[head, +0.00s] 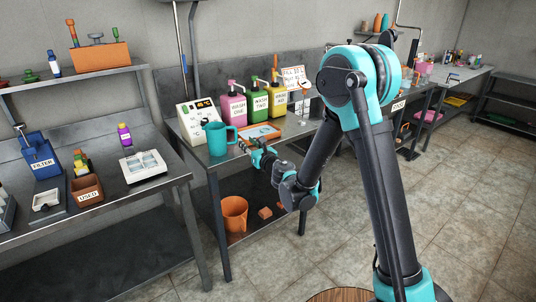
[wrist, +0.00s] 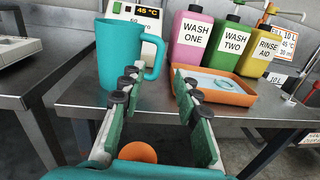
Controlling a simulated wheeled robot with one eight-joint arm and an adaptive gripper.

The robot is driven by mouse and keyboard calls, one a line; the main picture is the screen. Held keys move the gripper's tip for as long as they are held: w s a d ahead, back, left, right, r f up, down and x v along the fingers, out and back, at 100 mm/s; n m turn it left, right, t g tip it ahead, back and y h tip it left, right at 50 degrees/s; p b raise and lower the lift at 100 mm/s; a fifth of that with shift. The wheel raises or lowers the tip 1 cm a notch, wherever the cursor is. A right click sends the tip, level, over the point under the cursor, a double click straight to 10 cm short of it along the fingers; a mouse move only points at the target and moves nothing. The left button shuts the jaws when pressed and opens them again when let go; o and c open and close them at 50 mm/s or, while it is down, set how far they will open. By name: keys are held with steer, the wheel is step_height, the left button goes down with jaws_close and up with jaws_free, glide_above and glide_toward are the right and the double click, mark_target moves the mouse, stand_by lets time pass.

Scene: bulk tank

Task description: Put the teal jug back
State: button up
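The teal jug (head: 217,141) stands upright near the front left corner of the middle metal bench, its handle toward the right. It also shows in the wrist view (wrist: 115,62), at upper left. My gripper (head: 246,147) is just right of the jug, near the bench's front edge. In the wrist view my gripper (wrist: 156,82) is open, with a clear gap between its green fingers and nothing held. The jug's handle appears beyond this gap, and the left finger overlaps the jug's lower right side. Whether a finger touches the jug, I cannot tell.
Behind stand a temperature display (head: 196,121) and pink (head: 233,108), green (head: 259,103) and yellow (head: 278,99) pump bottles. An orange tray (wrist: 220,91) lies right of the jug. An orange bucket (head: 234,213) is below. A left bench (head: 110,207) adjoins.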

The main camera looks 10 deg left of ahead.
steer(key=w+d+r+m+t+h, duration=0.1)
steer(key=w+d+r+m+h, duration=0.15)
steer(key=d+m, duration=0.45)
steer(key=w+d+r+m+t+h, duration=0.15)
steer(key=d+m+h, duration=0.25)
steer(key=d, duration=0.6)
steer(key=s+d+f+m+g+h, duration=0.1)
steer(key=s+d+m+h, duration=0.15)
steer(key=d+m, duration=0.55)
steer(key=s+d+f+m+g+h, duration=0.15)
steer(key=d+m+h, duration=0.3)
steer(key=d, duration=0.55)
steer(key=s+d+f+m+g+h, duration=0.1)
steer(key=s+d+f+m+g, duration=0.4)
steer(key=s+d+m, duration=0.65)
steer(key=s+f+m+g+y, duration=0.1)
steer(key=s+f+m, duration=0.3)
steer(key=s, duration=0.5)
steer(key=s+f+m+g+y, duration=0.1)
steer(key=s+f+m+g, duration=0.2)
steer(key=s, duration=0.6)
steer(key=shift+f+m, duration=0.7)
steer(key=shift+m, duration=0.4)
